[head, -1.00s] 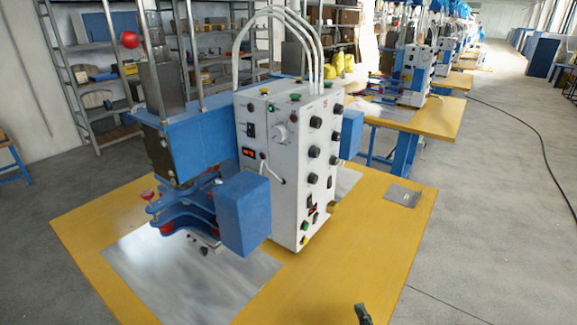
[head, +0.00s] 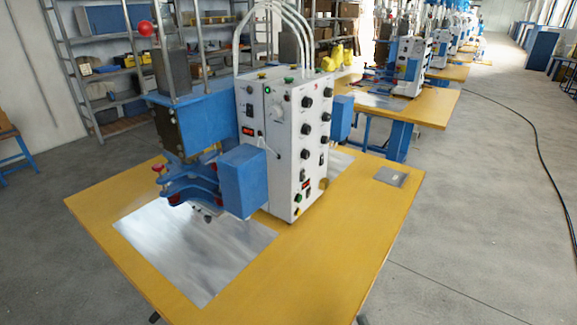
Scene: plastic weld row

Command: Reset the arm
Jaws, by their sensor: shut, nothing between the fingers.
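My gripper is not in view, and no part of my arm can be made out for sure. The nearest thing is a welding machine with a white control box (head: 283,145) full of dark knobs and switches. Its blue head (head: 205,120) and blue clamp jaws (head: 190,183) stand over a shiny metal plate (head: 200,255). The machine stands on a yellow table (head: 330,235).
A small grey plate (head: 390,176) lies at the table's right corner. More yellow tables (head: 415,106) with machines line up behind. Shelves (head: 105,85) stand at the back left. A black cable (head: 535,155) crosses the open floor (head: 480,220) on the right.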

